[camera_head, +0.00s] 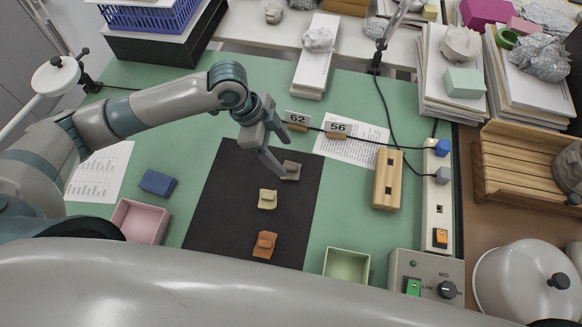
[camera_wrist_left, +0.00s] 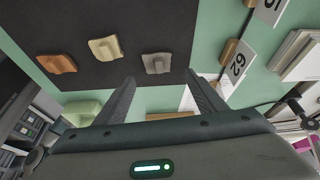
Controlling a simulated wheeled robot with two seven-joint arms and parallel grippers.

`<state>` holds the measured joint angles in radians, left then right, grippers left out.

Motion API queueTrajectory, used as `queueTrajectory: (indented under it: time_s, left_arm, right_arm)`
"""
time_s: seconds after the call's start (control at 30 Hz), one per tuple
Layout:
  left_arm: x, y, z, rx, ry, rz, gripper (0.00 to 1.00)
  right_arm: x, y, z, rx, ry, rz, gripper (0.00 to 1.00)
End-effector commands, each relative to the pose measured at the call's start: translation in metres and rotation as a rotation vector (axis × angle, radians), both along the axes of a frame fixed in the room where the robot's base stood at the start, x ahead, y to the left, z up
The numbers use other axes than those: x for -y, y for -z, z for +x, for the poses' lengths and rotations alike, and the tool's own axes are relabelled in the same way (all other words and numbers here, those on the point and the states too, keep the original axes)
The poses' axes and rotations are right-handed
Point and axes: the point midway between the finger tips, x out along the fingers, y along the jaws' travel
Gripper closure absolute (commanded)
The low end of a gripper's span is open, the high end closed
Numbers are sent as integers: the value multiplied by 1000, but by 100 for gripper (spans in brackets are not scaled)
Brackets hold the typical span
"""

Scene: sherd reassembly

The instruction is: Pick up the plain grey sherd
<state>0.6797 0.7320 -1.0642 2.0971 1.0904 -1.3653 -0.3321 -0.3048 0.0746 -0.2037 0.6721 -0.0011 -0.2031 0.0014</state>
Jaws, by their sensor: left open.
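The plain grey sherd (camera_head: 291,170) lies on the black mat (camera_head: 215,190), near its top right edge. It also shows in the left wrist view (camera_wrist_left: 157,63), flat on the mat with a raised lump on top. My left gripper (camera_head: 275,160) is open and empty, just left of the sherd in the head view; its fingers partly overlap the sherd's edge there. In the left wrist view the two fingertips (camera_wrist_left: 160,82) stand apart, with the grey sherd beyond the gap between them. I cannot tell the exact height of the fingers above the mat. My right gripper does not show.
A cream sherd (camera_head: 267,199) and an orange sherd (camera_head: 264,245) lie in a row below the grey one. Number cards 62 (camera_head: 297,118) and 56 (camera_head: 338,128) stand behind. A pink tray (camera_head: 139,221), a green tray (camera_head: 346,266) and a wooden block (camera_head: 387,180) flank the mat.

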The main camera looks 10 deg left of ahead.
Motion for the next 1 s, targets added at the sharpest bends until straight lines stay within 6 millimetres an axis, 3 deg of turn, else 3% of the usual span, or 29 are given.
queueTrajectory:
  time_s: [0.17,0.63,0.87,1.0]
  left_arm:
    - [4,11,0,1,0,1,36]
    - [7,16,-1,-1,0,0,36]
    - [15,38,-4,-4,-1,1,36]
    - [21,53,-3,0,0,1,36]
  right_arm:
    - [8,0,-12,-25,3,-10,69]
    - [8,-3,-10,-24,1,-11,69]
    - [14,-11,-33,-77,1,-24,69]
    - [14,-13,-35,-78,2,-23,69]
